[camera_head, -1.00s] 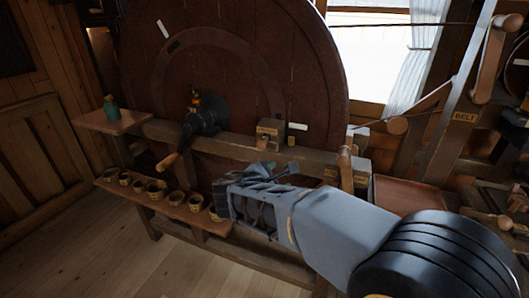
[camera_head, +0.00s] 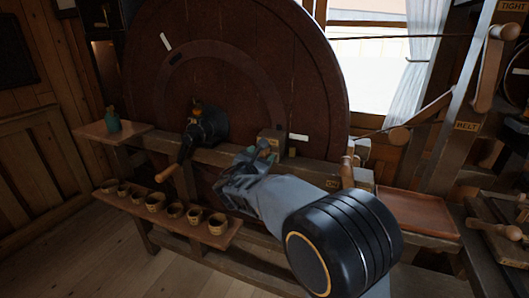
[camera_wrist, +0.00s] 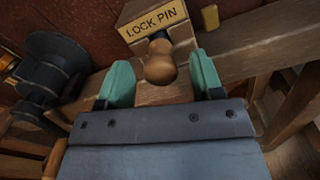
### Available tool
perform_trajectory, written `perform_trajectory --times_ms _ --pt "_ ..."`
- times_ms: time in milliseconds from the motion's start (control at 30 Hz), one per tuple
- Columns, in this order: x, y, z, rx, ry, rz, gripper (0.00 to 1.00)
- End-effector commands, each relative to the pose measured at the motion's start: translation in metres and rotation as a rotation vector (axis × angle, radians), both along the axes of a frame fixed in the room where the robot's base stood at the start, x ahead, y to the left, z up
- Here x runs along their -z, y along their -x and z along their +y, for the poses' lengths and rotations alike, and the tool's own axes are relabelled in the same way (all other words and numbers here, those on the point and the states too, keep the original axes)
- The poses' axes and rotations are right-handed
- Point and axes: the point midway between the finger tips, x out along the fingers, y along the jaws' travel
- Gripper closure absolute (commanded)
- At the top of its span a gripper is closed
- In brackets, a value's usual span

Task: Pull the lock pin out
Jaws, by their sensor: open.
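The lock pin (camera_wrist: 160,65) has a rounded wooden knob that sticks out below a block with a plate reading LOCK PIN (camera_wrist: 155,24). In the wrist view my gripper (camera_wrist: 162,82) is open, with a green fingertip on either side of the knob. The knob shows between the fingertips, and I see a gap on both sides. In the head view my gripper (camera_head: 248,158) is in front of the beam, just below and left of the wooden lock pin block (camera_head: 271,139). The knob is hidden there behind my gripper.
A large dark wheel (camera_head: 235,60) stands behind the wooden beam (camera_head: 225,158). A black hub with a crank handle (camera_head: 168,172) is left of my gripper. Several small pots (camera_head: 155,201) stand on a low shelf. A green bottle (camera_head: 112,120) stands on a side board.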

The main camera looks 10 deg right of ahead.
Motion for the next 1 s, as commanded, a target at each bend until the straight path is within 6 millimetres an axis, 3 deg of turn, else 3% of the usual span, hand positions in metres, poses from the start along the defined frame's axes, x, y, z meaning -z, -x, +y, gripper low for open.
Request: perform_trajectory --times_ms 300,667,1000 --pt "0.000 -0.023 -0.017 0.001 -0.001 0.000 0.40" --pt "0.000 -0.025 -0.019 0.000 -0.001 -0.001 0.40" --pt "0.000 -0.025 -0.019 0.001 -0.001 0.000 0.71"
